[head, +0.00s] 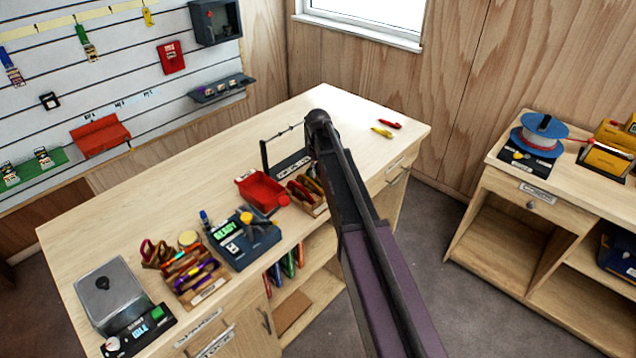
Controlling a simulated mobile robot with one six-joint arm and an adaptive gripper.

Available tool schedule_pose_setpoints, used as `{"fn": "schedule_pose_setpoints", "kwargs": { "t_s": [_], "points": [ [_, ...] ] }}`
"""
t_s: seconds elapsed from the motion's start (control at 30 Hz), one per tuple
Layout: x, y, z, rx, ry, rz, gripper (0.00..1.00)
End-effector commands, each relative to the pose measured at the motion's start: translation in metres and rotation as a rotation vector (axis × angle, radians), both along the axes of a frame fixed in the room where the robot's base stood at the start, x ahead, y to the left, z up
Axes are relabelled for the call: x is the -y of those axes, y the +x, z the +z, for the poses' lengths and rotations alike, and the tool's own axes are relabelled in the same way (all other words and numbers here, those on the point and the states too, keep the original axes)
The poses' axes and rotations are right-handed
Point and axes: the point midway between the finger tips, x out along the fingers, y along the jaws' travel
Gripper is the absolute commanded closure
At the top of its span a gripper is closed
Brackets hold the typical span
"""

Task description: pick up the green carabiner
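I cannot make out a green carabiner with certainty. A wooden organizer (208,292) on the workbench (230,155) holds several small coloured loops, orange and purple among them. A second wooden holder (318,209) with dark and reddish items stands farther right, partly behind my arm. A yellow piece (382,132) and a red piece (390,124) lie apart near the bench's far right corner; their exact kind is too small to tell. My dark arm reaches over the bench from the lower right. My gripper's fingers do not show.
A red bin (261,191), a dark device reading READY (243,240) and a grey box (106,294) stand on the bench. A wall panel (110,60) holds gear. A side table (508,172) at right carries a blue spool (540,135). The bench's back strip is clear.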

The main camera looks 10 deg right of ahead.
Motion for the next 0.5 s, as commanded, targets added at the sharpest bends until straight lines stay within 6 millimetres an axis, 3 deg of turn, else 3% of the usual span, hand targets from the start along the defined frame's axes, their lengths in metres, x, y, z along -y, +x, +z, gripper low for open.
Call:
{"fn": "schedule_pose_setpoints", "kwargs": {
  "t_s": [0.2,0.5],
  "points": [
    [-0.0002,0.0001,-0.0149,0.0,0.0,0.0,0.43],
    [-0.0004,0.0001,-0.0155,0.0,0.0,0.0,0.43]
  ]
}}
